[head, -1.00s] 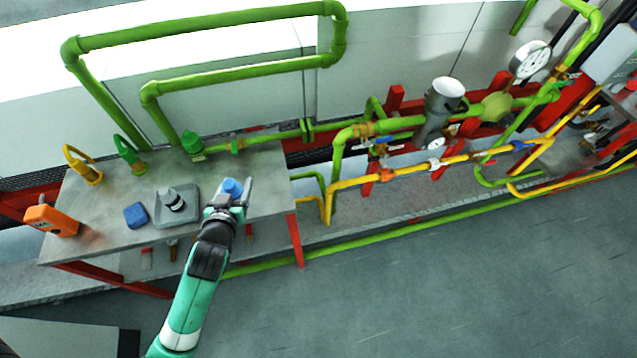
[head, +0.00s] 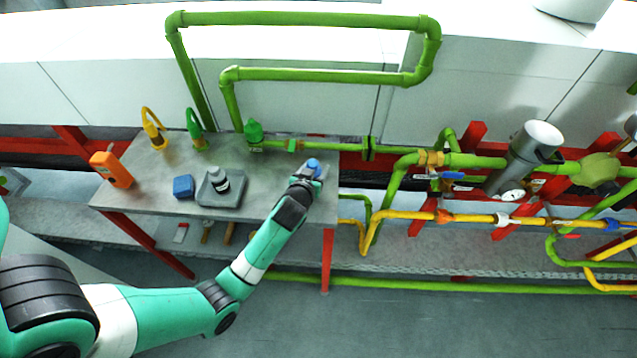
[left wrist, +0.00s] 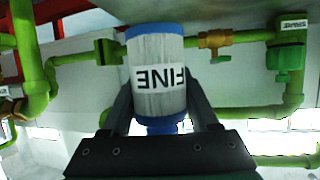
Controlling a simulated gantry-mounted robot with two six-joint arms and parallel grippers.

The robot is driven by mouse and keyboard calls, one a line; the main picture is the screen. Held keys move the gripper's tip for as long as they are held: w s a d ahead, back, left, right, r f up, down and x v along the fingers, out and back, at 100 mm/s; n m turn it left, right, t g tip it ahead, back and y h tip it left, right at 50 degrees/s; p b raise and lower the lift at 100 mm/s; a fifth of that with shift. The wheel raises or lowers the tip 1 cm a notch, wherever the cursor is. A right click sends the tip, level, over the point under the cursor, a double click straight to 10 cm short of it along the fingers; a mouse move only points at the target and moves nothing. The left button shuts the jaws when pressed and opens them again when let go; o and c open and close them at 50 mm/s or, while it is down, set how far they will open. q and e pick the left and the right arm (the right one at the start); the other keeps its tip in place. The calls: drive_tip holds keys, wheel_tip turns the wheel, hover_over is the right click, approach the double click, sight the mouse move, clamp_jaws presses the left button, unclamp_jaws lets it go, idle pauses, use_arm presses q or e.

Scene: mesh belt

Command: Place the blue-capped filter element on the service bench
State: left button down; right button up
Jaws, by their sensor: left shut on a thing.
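The filter element (left wrist: 157,55) is a whitish cylinder with blue ends and a "FINE" label, which appears upside down in the left wrist view. My left gripper (left wrist: 160,110) is shut on it, one dark finger on each side. In the head view, its blue cap (head: 313,163) shows at the tip of my left gripper (head: 306,175), over the right end of the grey service bench (head: 275,165). The gripper hides the filter's lower part there, so I cannot tell if it touches the bench top. My right gripper is not in view.
A grey tray (head: 231,201) with a dark-and-white bottle (head: 218,180) sits mid-bench, beside a blue block (head: 183,186). An orange device (head: 112,170) is at the left end. Yellow (head: 153,130) and green hooked fittings and a green valve (head: 254,132) line the back. Pipes run right.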

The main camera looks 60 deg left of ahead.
use_arm(q)
drive_tip(key=shift+w+a+f, duration=0.3)
drive_tip(key=shift+w+f, duration=0.2)
drive_tip(key=shift+f, duration=0.1)
drive_tip(key=shift+w+f+b, duration=0.15)
drive_tip(key=shift+f+b, duration=0.7)
drive_tip(key=shift+f, duration=0.9)
drive_tip(key=shift+a, duration=0.1)
drive_tip(key=shift+f, duration=0.2)
drive_tip(key=shift+c, duration=0.7)
unclamp_jaws()
